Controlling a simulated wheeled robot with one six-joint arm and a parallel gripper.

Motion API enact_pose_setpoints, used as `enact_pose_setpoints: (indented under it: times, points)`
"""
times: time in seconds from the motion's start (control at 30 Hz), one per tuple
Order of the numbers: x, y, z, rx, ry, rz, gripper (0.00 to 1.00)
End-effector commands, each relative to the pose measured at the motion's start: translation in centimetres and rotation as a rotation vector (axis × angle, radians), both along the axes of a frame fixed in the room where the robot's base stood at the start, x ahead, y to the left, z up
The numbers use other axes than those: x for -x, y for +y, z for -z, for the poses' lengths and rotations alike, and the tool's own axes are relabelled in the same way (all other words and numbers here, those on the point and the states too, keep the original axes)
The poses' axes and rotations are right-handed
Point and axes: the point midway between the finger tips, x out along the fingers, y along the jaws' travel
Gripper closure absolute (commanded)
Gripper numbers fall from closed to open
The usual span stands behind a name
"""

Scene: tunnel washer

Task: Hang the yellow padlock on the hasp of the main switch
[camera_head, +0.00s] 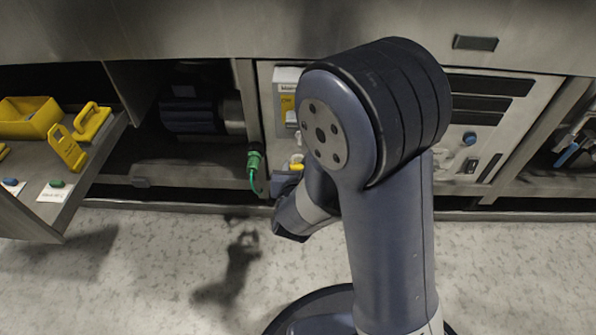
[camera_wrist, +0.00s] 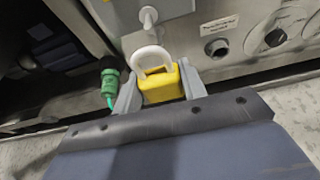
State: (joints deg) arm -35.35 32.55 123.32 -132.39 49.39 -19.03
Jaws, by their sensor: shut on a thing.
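The yellow padlock (camera_wrist: 161,85) sits between the two grey fingers of my gripper (camera_wrist: 158,95), which is shut on its body. Its pale shackle (camera_wrist: 151,54) points up, away from the fingers. Right above the shackle, a pale rod-like part with a rounded end (camera_wrist: 148,15) sticks out of a light grey housing, probably the hasp of the main switch. I cannot tell whether the shackle touches or loops it. In the head view the main switch (camera_head: 287,88) is a pale box with a yellow part, partly hidden by my arm. A bit of the padlock (camera_head: 296,161) shows below it.
A green connector with a cable (camera_head: 254,161) hangs just left of my gripper, also seen in the wrist view (camera_wrist: 110,80). Round fittings (camera_wrist: 278,38) are on the panel at right.

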Motion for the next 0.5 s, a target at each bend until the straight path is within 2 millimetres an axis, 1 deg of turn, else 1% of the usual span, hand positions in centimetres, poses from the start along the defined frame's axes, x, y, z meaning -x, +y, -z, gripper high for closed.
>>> enact_pose_setpoints:
  times: [0.5]
  points:
    - [-3.2, -0.1, -0.1, -0.001, -0.002, 0.000, 0.85]
